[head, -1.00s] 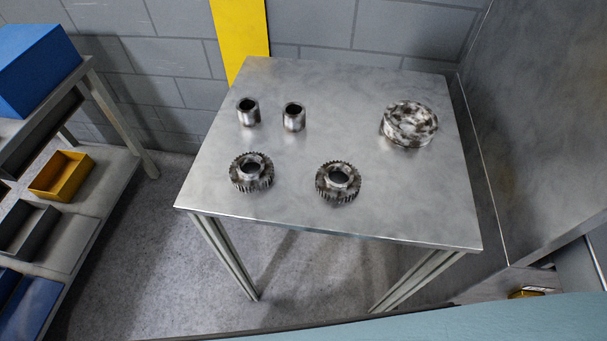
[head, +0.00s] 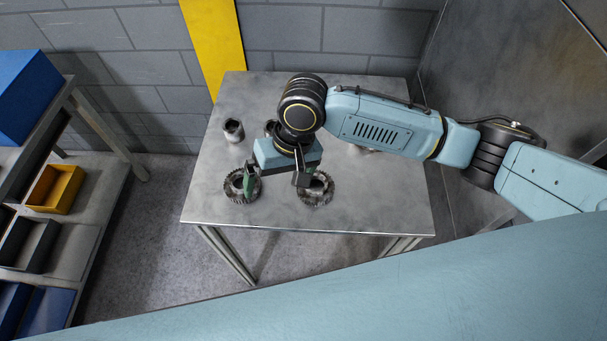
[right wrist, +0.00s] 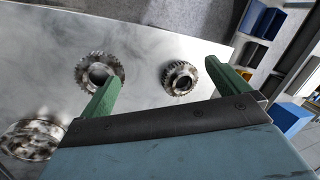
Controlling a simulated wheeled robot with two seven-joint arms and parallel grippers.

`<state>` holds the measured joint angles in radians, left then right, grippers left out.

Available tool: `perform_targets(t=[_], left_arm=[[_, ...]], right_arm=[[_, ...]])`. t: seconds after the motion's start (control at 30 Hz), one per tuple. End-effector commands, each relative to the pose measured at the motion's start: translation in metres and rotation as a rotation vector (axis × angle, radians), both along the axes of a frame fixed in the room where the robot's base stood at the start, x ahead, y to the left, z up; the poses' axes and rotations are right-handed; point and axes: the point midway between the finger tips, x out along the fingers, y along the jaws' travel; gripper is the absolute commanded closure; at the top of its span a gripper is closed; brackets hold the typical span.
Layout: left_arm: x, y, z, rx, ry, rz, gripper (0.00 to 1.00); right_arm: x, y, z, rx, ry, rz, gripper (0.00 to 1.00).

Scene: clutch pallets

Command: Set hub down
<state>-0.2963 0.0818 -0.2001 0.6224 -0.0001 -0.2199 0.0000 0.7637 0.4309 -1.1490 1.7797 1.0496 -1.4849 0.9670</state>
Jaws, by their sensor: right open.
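Two toothed steel ring gears stand apart near the front of the metal table (head: 395,200). The left gear (head: 235,192) and the right gear (head: 320,190) are partly covered by my gripper in the head view. Two plain cylinders stand behind them: the left one (head: 233,130) is clear, the other (head: 270,127) partly hidden by my wrist. I cannot tell which part is the hub. My right gripper (head: 277,180) is open and empty above the gears. In the right wrist view its green fingers (right wrist: 162,75) are spread, with gears (right wrist: 88,75) (right wrist: 180,80) beyond them. My left gripper is out of view.
A mottled round drum (right wrist: 32,140) is on the table, mostly hidden by my right arm in the head view. A shelf with a yellow bin (head: 55,188) and a blue box (head: 25,95) stands at the left. The table's front right is bare.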

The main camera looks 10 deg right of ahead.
Motion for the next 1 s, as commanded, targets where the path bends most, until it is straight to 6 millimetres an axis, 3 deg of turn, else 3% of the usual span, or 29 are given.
perform_targets(t=[0.03,0.1,0.2,0.3,0.6,1.0], left_arm=[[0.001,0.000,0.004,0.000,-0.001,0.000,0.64],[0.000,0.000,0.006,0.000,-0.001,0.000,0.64],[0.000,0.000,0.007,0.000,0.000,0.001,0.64],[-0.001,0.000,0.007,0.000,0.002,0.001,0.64],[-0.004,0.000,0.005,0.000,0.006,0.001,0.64],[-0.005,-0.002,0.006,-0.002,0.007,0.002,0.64]], right_arm=[[0.014,-0.024,0.008,-0.081,-0.018,-0.038,0.00],[0.025,-0.050,0.016,-0.171,-0.034,-0.078,0.00],[0.034,-0.074,0.023,-0.254,-0.045,-0.119,0.00],[0.037,-0.085,0.019,-0.290,-0.047,-0.137,0.00],[0.037,-0.086,-0.035,-0.294,-0.047,-0.140,0.00],[0.036,-0.084,-0.075,-0.292,-0.048,-0.138,0.00]])
